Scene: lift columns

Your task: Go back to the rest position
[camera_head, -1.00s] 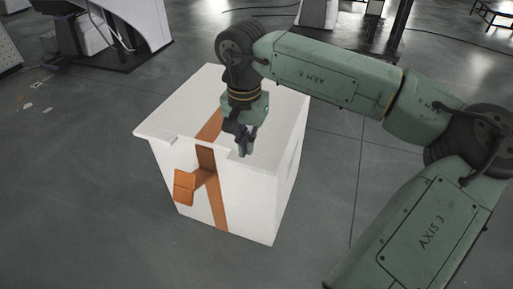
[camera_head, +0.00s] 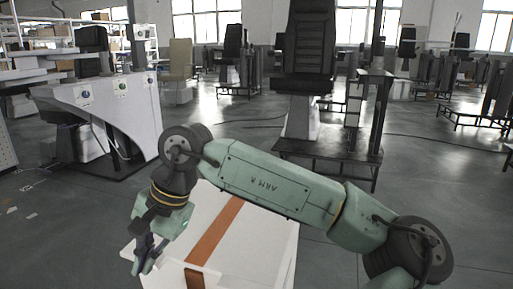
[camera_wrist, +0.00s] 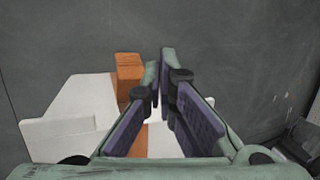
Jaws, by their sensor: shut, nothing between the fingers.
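My gripper (camera_head: 146,258) is at the lower left in the head view, at the end of my green arm. Its fingers point down, above the left edge of a white box (camera_head: 255,247) with an orange-brown stripe (camera_head: 215,232) across its top. In the wrist view, my gripper (camera_wrist: 160,52) has its fingertips close together with nothing between them. Behind the fingers there, the white box (camera_wrist: 85,97) and an orange part (camera_wrist: 130,72) show against the grey floor. The box's lower part is cut off in the head view.
A white console desk (camera_head: 110,112) stands at the left. A black chair (camera_head: 306,55) on a dark platform (camera_head: 325,152) stands behind my arm. More chairs and stands fill the back of the hall. Grey floor (camera_head: 80,225) is clear left of the box.

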